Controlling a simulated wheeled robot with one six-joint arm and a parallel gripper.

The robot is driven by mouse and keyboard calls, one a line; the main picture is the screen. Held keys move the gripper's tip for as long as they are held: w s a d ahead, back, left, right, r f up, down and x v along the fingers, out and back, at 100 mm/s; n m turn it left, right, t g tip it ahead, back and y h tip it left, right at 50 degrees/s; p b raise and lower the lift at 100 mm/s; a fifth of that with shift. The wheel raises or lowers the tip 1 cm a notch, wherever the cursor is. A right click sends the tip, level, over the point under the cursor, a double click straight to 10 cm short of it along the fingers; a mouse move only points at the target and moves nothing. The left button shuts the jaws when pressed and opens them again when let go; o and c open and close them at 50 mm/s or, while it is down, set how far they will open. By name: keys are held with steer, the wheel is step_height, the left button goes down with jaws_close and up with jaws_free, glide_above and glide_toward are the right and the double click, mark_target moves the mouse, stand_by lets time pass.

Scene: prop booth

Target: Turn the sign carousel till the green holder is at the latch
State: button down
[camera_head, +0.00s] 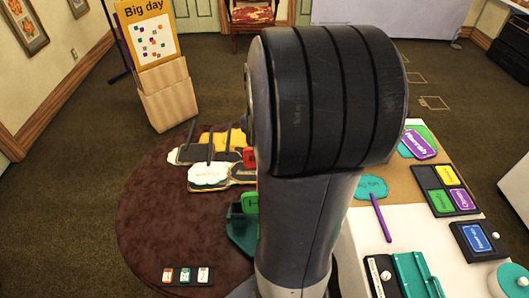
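My own arm (310,200) fills the middle of the view and hides much of what stands behind it. My gripper is not in view. Just left of my arm, a small red piece (249,158) and a small green piece (250,203) show in part, with a dark green part (240,232) below them. These may belong to the sign carousel, but most of it is hidden. I cannot tell which piece is the green holder. No latch can be made out.
A round brown surface (150,225) holds stick signs (208,175) and a small strip of picture cards (187,276). A white table (360,240) at right bears a purple stick (381,217), card trays (446,190) and a green fixture (415,275). A "Big day" board (150,35) stands back left.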

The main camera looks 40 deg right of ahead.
stand_by(0.4)
steer(key=c, duration=1.1)
jaws_free()
step_height(320, 180, up, 11)
steer(key=shift+f+b, duration=0.1)
steer(key=shift+b, duration=0.25)
step_height(320, 180, down, 11)
steer(key=shift+r+p, duration=0.1)
steer(key=shift+p, duration=0.3)
